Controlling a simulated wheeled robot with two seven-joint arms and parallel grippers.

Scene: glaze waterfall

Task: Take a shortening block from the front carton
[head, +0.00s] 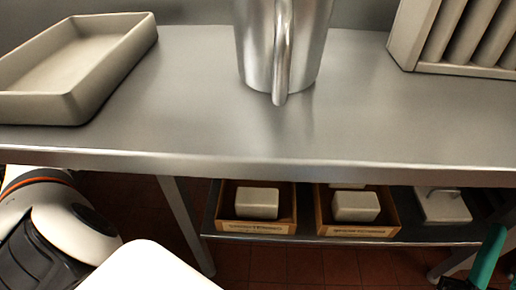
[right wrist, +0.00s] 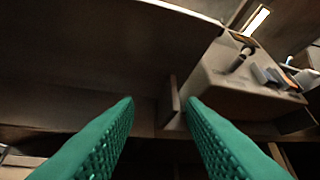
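Two cardboard cartons stand side by side on the lower shelf in the head view, a left carton (head: 256,228) and a right carton (head: 357,231). A pale block (head: 257,203) lies in the left carton and another pale block (head: 356,206) in the right one. I cannot tell which carton is the front one. My right gripper (right wrist: 160,102) is open in the right wrist view, its green fingers apart with nothing held between them. One green finger shows at the lower right of the head view, right of the cartons. My left gripper is out of view.
The steel table top (head: 330,140) overhangs the lower shelf (head: 210,220). On it stand a beige tray (head: 85,110), a metal pitcher (head: 262,50) and a slotted rack (head: 410,45). A pale object with a handle (head: 442,207) sits right of the cartons. A table leg (head: 185,225) stands left.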

